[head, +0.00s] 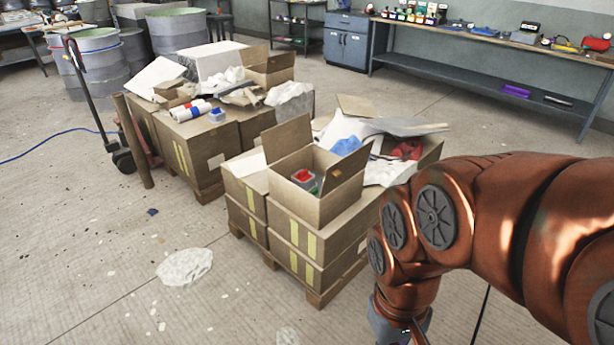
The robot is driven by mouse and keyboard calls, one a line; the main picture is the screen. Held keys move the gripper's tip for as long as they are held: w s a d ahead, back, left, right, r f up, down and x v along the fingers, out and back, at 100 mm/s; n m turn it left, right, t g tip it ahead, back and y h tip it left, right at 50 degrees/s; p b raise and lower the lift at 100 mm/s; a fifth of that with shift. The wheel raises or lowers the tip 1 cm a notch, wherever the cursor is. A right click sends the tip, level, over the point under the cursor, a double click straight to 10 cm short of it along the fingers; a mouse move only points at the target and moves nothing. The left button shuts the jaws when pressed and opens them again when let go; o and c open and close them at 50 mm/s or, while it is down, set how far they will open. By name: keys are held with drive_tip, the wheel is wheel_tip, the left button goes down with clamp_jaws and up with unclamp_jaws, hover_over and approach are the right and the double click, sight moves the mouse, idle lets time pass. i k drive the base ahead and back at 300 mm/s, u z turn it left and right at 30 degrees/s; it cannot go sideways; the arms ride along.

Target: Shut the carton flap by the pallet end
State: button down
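An open cardboard carton (293,206) sits on top of the stacked boxes at the near end of the nearer pallet (313,297). One flap (287,139) stands up at its back left. Another flap (346,194) stands up on its right side. Small red, green and grey items (304,178) show inside the carton. My copper-coloured arm comes in from the right and bends down past the right side of the pallet stack. Its wrist reaches the bottom edge of the head view; my gripper's fingers are out of view.
Crumpled sheets, a grey panel (405,126) and a blue bag (345,146) lie behind the carton. A second loaded pallet (209,193) stands behind left, beside a pallet jack (122,160).

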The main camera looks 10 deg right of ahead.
sight(351, 170)
drive_tip(key=u, duration=0.45)
drive_tip(key=i, duration=0.9)
drive_tip(key=z, duration=0.4)
